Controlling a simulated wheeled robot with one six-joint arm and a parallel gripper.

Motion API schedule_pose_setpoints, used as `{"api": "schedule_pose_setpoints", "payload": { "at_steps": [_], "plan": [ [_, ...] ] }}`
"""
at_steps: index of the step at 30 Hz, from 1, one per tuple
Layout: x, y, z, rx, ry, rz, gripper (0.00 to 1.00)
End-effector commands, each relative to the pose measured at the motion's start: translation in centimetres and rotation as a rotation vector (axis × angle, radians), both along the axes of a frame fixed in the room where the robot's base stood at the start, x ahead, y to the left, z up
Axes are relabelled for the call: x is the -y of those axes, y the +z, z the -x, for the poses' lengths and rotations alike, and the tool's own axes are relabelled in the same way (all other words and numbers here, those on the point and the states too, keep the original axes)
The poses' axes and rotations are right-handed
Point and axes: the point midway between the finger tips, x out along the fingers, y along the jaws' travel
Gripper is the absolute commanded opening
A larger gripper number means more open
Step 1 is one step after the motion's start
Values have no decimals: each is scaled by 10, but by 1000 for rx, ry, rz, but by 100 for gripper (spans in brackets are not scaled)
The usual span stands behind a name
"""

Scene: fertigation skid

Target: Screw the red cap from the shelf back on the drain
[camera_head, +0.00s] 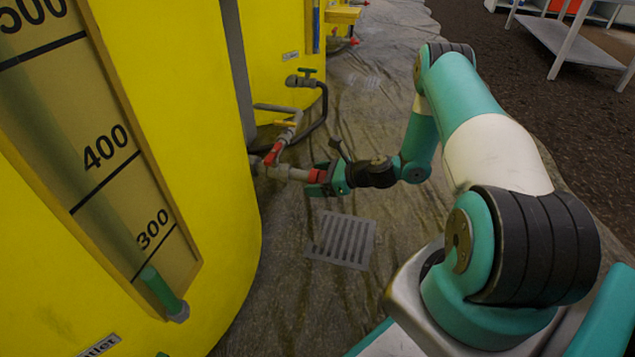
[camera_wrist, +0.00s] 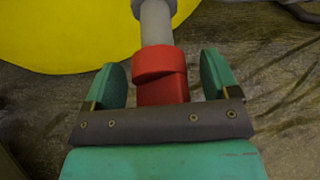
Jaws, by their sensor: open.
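The red cap (camera_wrist: 160,62) is at the end of the grey drain pipe (camera_wrist: 154,18) in the wrist view, in line with it. In the head view the red cap (camera_head: 317,175) also shows at the free end of the drain pipe (camera_head: 290,173), which comes out low from the yellow tank. My gripper (camera_wrist: 165,82) is open, with one green finger on each side of the cap and a visible gap on both sides. In the head view my gripper (camera_head: 326,182) reaches the cap from the right. How far the cap is threaded cannot be told.
A red valve handle (camera_head: 272,154) and a dark hose (camera_head: 318,118) sit above the drain pipe. A floor grate (camera_head: 342,240) lies below my gripper. The yellow tank (camera_head: 190,120) bounds the left. A white shelf (camera_head: 570,42) stands far right.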

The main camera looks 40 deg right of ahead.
Motion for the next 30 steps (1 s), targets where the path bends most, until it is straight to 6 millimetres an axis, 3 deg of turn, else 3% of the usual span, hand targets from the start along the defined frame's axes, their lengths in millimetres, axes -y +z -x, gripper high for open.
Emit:
{"api": "schedule_pose_setpoints", "payload": {
  "at_steps": [6, 13, 23, 30],
  "plan": [
    [0, 0, 0, 0, -1, 0, 81],
    [0, 0, 0, 0, 0, 0, 29],
    [0, 1, 0, -20, -1, -26, 29],
    [1, 1, 0, -135, 0, -172, 29]
  ]
}}
